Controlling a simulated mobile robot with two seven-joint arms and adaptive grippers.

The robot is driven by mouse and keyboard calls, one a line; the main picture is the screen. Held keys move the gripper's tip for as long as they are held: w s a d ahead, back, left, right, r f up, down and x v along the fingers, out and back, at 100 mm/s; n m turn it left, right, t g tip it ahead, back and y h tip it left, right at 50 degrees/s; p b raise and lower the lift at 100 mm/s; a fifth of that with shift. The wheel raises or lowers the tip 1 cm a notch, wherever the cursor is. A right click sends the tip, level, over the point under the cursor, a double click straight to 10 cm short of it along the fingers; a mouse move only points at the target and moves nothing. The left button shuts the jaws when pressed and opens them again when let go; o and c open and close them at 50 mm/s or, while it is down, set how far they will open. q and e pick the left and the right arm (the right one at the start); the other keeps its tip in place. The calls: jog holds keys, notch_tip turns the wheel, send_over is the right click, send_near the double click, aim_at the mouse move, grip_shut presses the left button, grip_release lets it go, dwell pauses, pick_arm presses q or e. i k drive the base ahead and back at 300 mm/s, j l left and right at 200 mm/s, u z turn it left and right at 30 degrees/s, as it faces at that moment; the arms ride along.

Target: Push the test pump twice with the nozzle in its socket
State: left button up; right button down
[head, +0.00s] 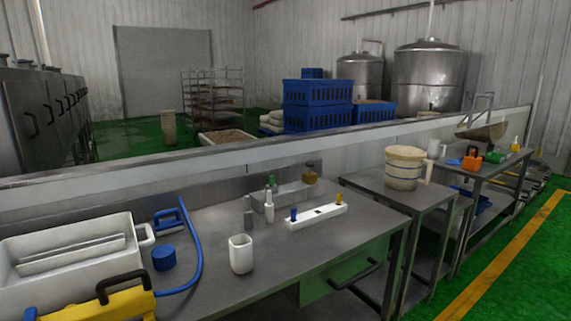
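No object can be surely told as the test pump, its nozzle or its socket. A yellow body (100,307) with a black handle (122,286) sits at the lower left of the metal workbench (215,285), partly cut off by the picture's edge. A blue hose (198,250) curves along the bench from near it up toward a blue handled item (170,220). A white strip (316,216) with dark openings carries a blue peg (293,214) and a yellow peg (339,199), both upright. Neither of my grippers is in view.
A white basin (70,254), a blue cylinder (163,257) and a white cup (241,254) stand on the bench. Small bottles stand near a grey block (290,192). A bucket (404,167) is on the table to the right. The bench's front middle is clear.

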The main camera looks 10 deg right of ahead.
aim_at(309, 164)
jog(key=i+l+u, duration=0.1)
jog(key=l+u, duration=1.05)
jog(key=l, duration=0.55)
jog(key=k+l, duration=0.1)
jog(key=l, duration=0.4)
jog(key=l+u, duration=0.15)
jog(key=l, duration=0.35)
jog(key=k+l, duration=0.15)
jog(key=l, duration=0.3)
jog(key=k+l+u, duration=0.15)
jog(key=l, duration=0.35)
jog(key=k+l, duration=0.1)
jog(key=l, duration=0.4)
jog(key=k+l, duration=0.1)
jog(key=l, duration=0.4)
jog(key=k+l, duration=0.1)
jog(key=l, duration=0.4)
jog(key=k+l, duration=0.1)
jog(key=l, duration=0.4)
